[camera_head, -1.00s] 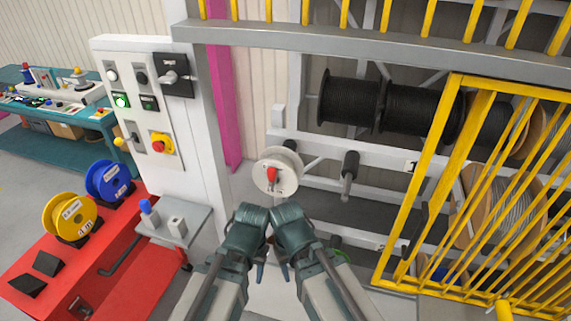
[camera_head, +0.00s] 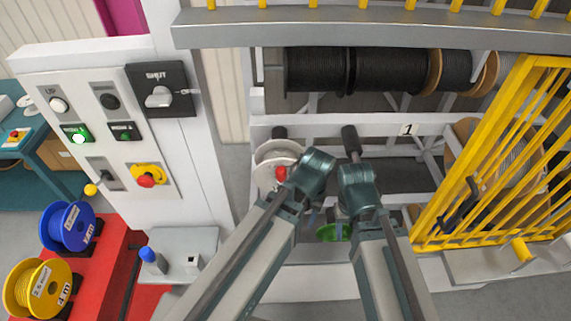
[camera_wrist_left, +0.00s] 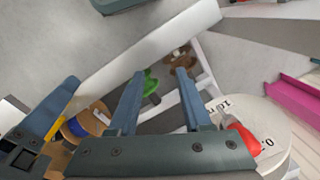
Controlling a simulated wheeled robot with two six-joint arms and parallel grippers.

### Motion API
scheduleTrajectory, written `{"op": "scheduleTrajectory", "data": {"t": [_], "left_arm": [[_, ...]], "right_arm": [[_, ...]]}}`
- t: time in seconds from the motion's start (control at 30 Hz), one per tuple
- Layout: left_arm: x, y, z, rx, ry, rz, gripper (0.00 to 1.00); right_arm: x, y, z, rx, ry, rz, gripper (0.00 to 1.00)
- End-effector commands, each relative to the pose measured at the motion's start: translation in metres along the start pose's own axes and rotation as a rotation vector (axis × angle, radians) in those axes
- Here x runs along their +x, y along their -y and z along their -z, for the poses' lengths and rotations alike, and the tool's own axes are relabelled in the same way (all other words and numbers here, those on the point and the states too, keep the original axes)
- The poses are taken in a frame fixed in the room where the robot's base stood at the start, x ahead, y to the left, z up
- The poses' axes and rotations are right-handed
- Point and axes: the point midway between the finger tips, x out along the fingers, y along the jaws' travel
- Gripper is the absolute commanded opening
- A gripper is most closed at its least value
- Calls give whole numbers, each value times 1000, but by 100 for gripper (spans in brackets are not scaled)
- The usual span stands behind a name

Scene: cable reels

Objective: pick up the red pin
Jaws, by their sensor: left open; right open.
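The red pin (camera_head: 281,173) sits at the centre of a white reel (camera_head: 268,152) on the rack, just left of my left wrist. In the left wrist view the red pin (camera_wrist_left: 242,137) shows at the lower right, on the white reel's face (camera_wrist_left: 270,125). My left gripper (camera_wrist_left: 160,73) is open, its two blue fingers apart with nothing between them; the pin lies to the right of them. In the head view my left gripper (camera_head: 312,217) is mostly hidden behind its wrist. My right gripper (camera_head: 338,212) is open beside it, its fingers partly hidden.
Black cable reels (camera_head: 320,70) hang on the rack above. A bare black spindle (camera_head: 351,141) stands close to my right wrist. A yellow cage door (camera_head: 500,160) is at the right, and a control panel (camera_head: 105,125) at the left. Blue (camera_head: 68,226) and yellow (camera_head: 37,288) reels stand on a red bench.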

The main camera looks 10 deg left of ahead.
Motion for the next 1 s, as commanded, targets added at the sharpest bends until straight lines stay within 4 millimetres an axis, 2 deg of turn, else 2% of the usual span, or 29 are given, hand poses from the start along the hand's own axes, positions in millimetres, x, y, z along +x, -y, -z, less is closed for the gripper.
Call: {"op": "scheduleTrajectory", "data": {"t": [0.03, 0.1, 0.3, 0.43, 0.53, 0.67, 1.0], "left_arm": [[-31, 11, 13, -74, -1, -8, 49], [-56, 27, 27, -198, -2, -21, 49], [-115, 74, 63, -550, -4, -59, 49], [-141, 100, 78, -730, -2, -79, 49], [-154, 115, 86, -829, 0, -91, 49], [-161, 125, 90, -901, 1, -98, 49], [-153, 127, 92, -922, 1, -100, 49]], "right_arm": [[-31, -3, -2, 1, 1, 0, 50], [-57, -5, -4, 3, 1, 1, 50], [-118, -11, -8, 8, 2, 2, 50], [-146, -14, -9, 10, 3, 3, 50], [-159, -15, -10, 11, 3, 3, 50], [-167, -16, -11, 12, 3, 3, 50], [-160, -15, -10, 12, 3, 3, 50]]}}
